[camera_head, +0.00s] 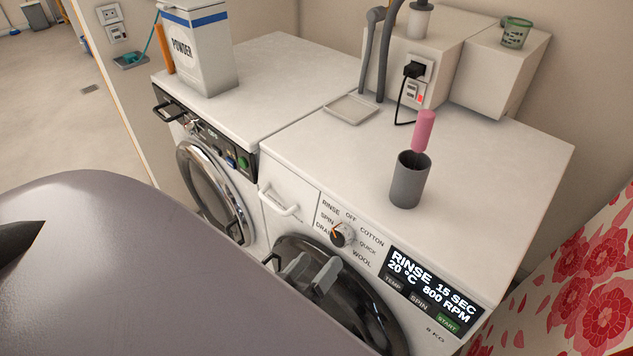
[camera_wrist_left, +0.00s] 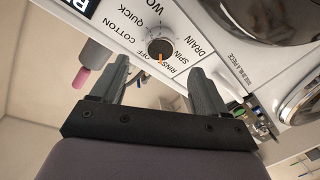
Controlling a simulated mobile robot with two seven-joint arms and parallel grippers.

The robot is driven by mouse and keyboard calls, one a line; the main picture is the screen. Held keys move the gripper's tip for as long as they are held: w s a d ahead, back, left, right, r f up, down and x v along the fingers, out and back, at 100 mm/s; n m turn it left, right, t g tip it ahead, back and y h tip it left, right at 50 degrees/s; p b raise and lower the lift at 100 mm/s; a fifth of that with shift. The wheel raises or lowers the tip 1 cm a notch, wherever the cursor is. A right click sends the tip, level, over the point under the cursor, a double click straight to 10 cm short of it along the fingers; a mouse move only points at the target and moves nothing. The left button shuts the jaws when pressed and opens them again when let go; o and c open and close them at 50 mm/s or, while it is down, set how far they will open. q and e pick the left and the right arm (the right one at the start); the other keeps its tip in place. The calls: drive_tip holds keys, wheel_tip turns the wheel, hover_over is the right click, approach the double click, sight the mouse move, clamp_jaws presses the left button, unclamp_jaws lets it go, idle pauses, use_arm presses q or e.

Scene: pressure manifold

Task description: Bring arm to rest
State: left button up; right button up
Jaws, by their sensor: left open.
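My left gripper (camera_head: 310,273) is open and empty in front of the right washing machine's dark door, just below its program dial (camera_head: 343,236). In the left wrist view the two grey fingers (camera_wrist_left: 160,80) stand apart, with the dial (camera_wrist_left: 160,47) visible beyond the gap between them and nothing held. The dial's orange mark points toward the RINSE side. The machine's display (camera_head: 433,285) reads RINSE, 15 SEC, 20 °C, 800 RPM. My left arm's grey-purple link fills the lower left of the head view. My right gripper is not in view.
A grey cup (camera_head: 409,182) with a pink-handled item (camera_head: 424,130) stands on the right machine's top. A powder box (camera_head: 200,48) stands on the left machine. A shallow tray (camera_head: 351,109), hoses and a plugged socket are at the back. Flowered fabric (camera_head: 590,290) hangs at right.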

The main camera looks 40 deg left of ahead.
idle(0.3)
use_arm(q)
drive_tip(key=s+d+f+m+g+h+p, duration=0.1)
drive_tip(key=s+d+f+m+g+h, duration=0.3)
drive_tip(key=m, duration=0.5)
wheel_tip(320, 180, down, 4)
drive_tip(key=s+g, duration=0.1)
drive_tip(key=g, duration=0.1)
drive_tip(key=shift+d+m+g, duration=0.3)
drive_tip(key=shift+m+g, duration=0.1)
